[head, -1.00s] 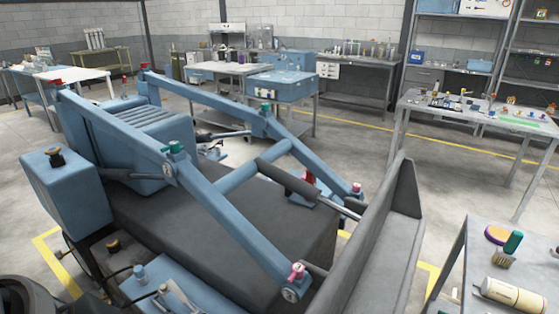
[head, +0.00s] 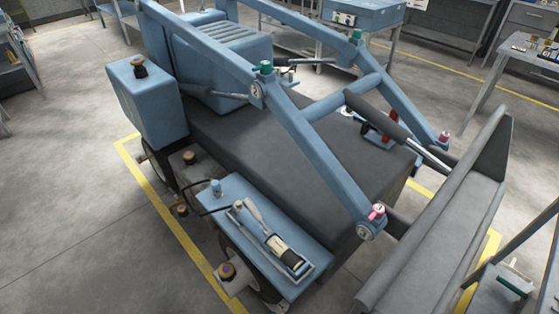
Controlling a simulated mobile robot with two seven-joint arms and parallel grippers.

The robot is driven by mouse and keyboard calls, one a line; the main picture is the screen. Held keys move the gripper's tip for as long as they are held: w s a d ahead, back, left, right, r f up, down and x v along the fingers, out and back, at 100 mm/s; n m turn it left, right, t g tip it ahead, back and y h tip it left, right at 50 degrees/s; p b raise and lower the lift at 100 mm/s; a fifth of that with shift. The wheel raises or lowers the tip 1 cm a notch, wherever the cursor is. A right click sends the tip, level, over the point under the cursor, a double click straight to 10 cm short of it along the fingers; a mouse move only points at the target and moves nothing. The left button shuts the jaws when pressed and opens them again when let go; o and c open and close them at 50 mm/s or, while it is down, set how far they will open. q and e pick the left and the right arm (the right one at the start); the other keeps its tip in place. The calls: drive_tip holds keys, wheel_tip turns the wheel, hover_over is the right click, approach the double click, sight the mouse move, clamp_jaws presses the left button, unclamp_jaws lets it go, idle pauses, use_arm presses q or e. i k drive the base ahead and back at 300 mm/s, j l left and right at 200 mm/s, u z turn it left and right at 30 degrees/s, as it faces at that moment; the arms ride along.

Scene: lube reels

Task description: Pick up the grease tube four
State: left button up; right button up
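No tube marked as number four can be made out. A small cylinder with a cream band and dark ends (head: 286,250) lies in a shallow tray on the blue side platform (head: 225,202) of the loader. A grey lever-like tool (head: 247,217) lies beside it in the same tray; whether the two are joined I cannot tell. Neither of my grippers is in view.
The blue loader (head: 270,150) with its grey bucket (head: 450,215) fills the middle. A metal table corner (head: 495,292) with a green item (head: 514,286) stands at the lower right. Open floor (head: 70,200) lies to the left, beyond a yellow line (head: 172,222).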

sight(288, 257)
drive_tip(key=i+j+u, duration=0.1)
drive_tip(key=i+j, duration=0.25)
drive_tip(key=j, duration=0.15)
drive_tip(key=i+j, duration=0.35)
drive_tip(key=j, duration=0.15)
drive_tip(key=u, duration=0.05)
